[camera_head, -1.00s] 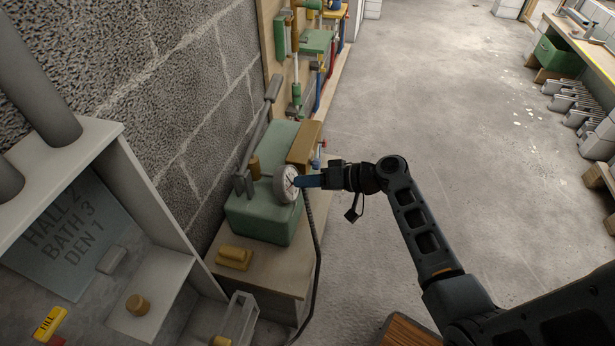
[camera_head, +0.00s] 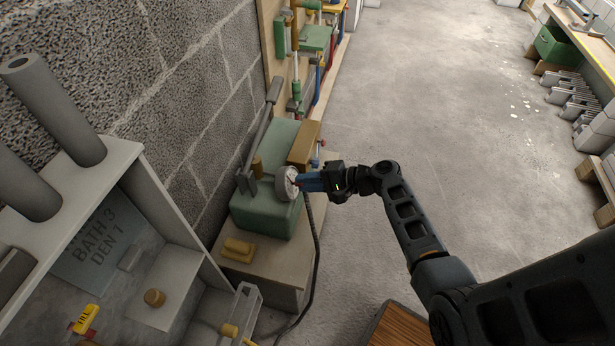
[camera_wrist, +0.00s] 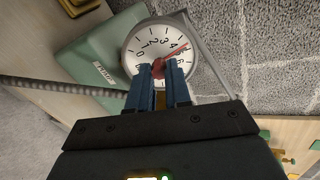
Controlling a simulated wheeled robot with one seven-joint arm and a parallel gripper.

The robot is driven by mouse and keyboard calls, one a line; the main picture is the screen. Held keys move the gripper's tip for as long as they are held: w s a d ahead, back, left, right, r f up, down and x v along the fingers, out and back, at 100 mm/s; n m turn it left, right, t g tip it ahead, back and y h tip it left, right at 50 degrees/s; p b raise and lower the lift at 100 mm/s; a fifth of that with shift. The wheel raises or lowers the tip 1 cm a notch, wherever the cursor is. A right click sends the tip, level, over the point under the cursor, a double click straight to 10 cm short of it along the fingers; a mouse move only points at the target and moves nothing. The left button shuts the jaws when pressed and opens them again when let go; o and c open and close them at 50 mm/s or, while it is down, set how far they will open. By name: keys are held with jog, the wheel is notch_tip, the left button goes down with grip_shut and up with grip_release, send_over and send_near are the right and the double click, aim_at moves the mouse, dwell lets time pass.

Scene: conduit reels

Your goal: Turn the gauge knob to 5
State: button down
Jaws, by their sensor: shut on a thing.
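The round white gauge (camera_head: 285,184) is on the front of a green machine (camera_head: 265,216) on a bench by the wall. In the wrist view its dial (camera_wrist: 150,35) carries numerals from 0 to 6. My gripper (camera_head: 300,181) reaches the gauge from the right. In the wrist view its two blue fingers (camera_wrist: 158,74) are shut on the red knob (camera_wrist: 158,67) at the dial's middle. The red pointer (camera_wrist: 176,52) lies between 4 and 6, about where 5 sits; the numeral 5 itself cannot be read. The fingers cover the lower dial.
A brown block (camera_head: 304,144) and a grey lever (camera_head: 258,135) are beside the gauge. A dark hose (camera_head: 314,245) hangs below my gripper. A grey cabinet (camera_head: 125,150) stands at the left.

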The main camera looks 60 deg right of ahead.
jog(key=shift+s+m+p, duration=0.1)
jog(key=shift+m+p, duration=0.55)
jog(key=shift+m, duration=0.45)
jog(key=c, duration=1.1)
grip_release()
jog(key=shift+o, duration=0.2)
jog(key=v, duration=0.7)
jog(key=shift+s, duration=0.3)
jog(key=shift+d+r, duration=0.1)
